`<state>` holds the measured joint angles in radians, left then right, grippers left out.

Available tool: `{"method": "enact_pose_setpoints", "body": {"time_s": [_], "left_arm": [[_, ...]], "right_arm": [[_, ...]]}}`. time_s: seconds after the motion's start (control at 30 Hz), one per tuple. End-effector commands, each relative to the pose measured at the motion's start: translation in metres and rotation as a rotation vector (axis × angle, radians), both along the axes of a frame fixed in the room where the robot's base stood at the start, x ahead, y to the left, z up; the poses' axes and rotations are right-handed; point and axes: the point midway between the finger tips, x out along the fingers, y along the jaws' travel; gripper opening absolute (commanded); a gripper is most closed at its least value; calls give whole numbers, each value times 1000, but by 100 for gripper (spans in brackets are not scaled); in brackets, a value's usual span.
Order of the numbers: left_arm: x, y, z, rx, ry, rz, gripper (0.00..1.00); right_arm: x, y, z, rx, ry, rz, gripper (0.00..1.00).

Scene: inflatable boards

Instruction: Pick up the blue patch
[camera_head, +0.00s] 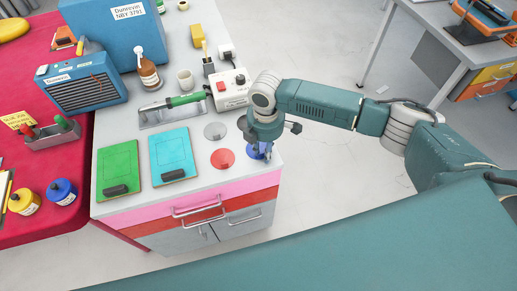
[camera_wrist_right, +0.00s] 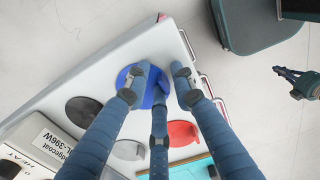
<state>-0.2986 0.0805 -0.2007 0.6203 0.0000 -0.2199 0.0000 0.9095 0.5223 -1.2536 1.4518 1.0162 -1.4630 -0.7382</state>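The blue patch (camera_head: 251,152) is a flat round disc near the right front corner of the grey workbench top (camera_head: 205,172). In the head view it is partly hidden by my right gripper (camera_head: 263,150), which points down over it. In the right wrist view the blue patch (camera_wrist_right: 152,92) shows between and behind the fingers of my right gripper (camera_wrist_right: 160,78). The fingers are spread apart, with the tips close over the patch; I cannot tell whether they touch it. What looks like my left gripper (camera_wrist_right: 290,76) shows small at the right edge of the wrist view, its opening unclear.
A red patch (camera_head: 223,158) and a grey patch (camera_head: 215,130) lie left of the blue one. A control box (camera_head: 230,90), a green-handled tool (camera_head: 185,100), a cyan board (camera_head: 172,154) and a green board (camera_head: 118,168) share the bench. Floor is clear to its right.

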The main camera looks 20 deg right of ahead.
Motion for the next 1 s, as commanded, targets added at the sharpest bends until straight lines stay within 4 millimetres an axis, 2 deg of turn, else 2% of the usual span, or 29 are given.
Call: {"method": "enact_pose_setpoints", "body": {"time_s": [0.03, 0.1, 0.53, 0.67, 0.87, 1.0], "left_arm": [[-1, 0, 0, 0, 1, 0, 0], [-1, 0, 0, 0, 1, 0, 0], [-2, 0, 0, 1, 3, 1, 0], [-2, 0, -2, 1, 3, 1, 0], [-2, 0, -8, 1, 3, 1, 0], [-2, 0, -15, 1, 3, 1, 0]], "right_arm": [[0, 0, 0, 0, 0, 0, 11], [0, 0, 0, 0, 0, 0, 0], [0, 0, 1, 0, -1, 0, 0], [1, 0, 7, 0, -1, 0, 0], [2, 0, 35, 1, -5, 0, 0], [2, 0, 71, 3, -7, 0, 0]]}}
